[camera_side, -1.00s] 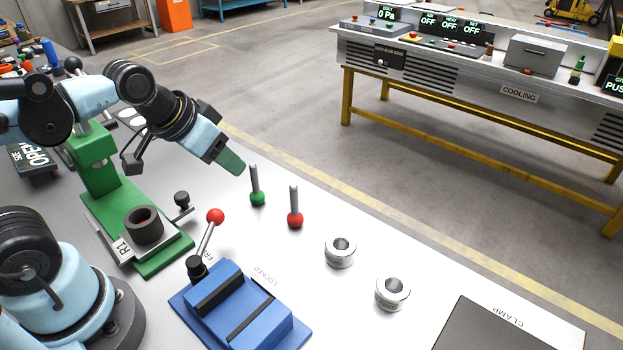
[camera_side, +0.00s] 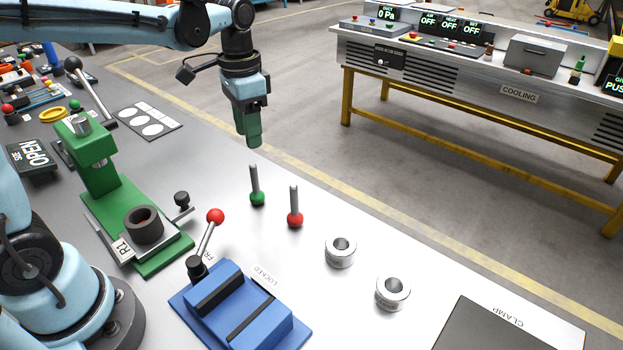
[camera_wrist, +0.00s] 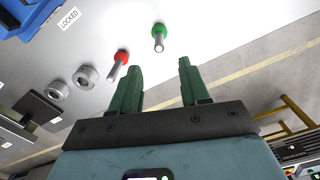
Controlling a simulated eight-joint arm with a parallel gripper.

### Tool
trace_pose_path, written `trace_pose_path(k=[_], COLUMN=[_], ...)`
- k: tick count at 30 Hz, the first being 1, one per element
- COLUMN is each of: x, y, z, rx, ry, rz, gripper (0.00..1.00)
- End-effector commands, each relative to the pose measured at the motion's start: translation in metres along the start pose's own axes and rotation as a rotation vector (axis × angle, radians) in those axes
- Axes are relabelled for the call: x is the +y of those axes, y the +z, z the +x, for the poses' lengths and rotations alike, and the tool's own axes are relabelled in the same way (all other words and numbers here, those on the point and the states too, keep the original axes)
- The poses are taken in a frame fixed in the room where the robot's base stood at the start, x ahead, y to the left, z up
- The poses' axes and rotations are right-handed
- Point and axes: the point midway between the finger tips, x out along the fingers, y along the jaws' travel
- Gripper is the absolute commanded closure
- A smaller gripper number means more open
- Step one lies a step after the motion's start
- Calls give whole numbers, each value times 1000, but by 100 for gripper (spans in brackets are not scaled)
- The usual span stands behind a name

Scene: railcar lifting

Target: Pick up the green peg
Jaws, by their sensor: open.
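The green peg (camera_side: 257,187) stands upright on the grey table, a grey pin above a green ball base. It also shows in the wrist view (camera_wrist: 158,38), beyond my fingertips and roughly between their lines. A similar red peg (camera_side: 295,209) stands to its right in the side view, and it shows near the left finger in the wrist view (camera_wrist: 120,62). My gripper (camera_side: 252,144) points down with green fingers, above the green peg in the side picture and apart from it. In the wrist view its fingers (camera_wrist: 159,68) are spread with nothing between them.
Two metal rings (camera_side: 340,252) (camera_side: 392,292) lie right of the pegs. A blue vise (camera_side: 240,308) with a red-knobbed lever (camera_side: 215,217) is in front. A green press (camera_side: 135,225) stands at left. The table's far edge runs close behind the pegs.

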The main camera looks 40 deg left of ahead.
Motion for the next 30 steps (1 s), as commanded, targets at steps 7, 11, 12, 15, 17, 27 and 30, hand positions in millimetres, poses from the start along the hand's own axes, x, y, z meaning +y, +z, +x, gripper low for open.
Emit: trace_pose_path(k=[7, 11, 12, 15, 17, 27, 30], x=[0, 0, 0, 0, 0, 1, 1], y=[0, 0, 0, 0, 0, 0, 0], z=[37, 49, 50, 54, 57, 96, 103], rx=[2, 2, 2, 2, 2, 3, 3], ry=[-1, -1, -1, -1, -1, -1, -1], rz=[-1, -1, -1, -1, -1, -1, -1], gripper=[54, 54, 54, 54, 54, 54, 54])
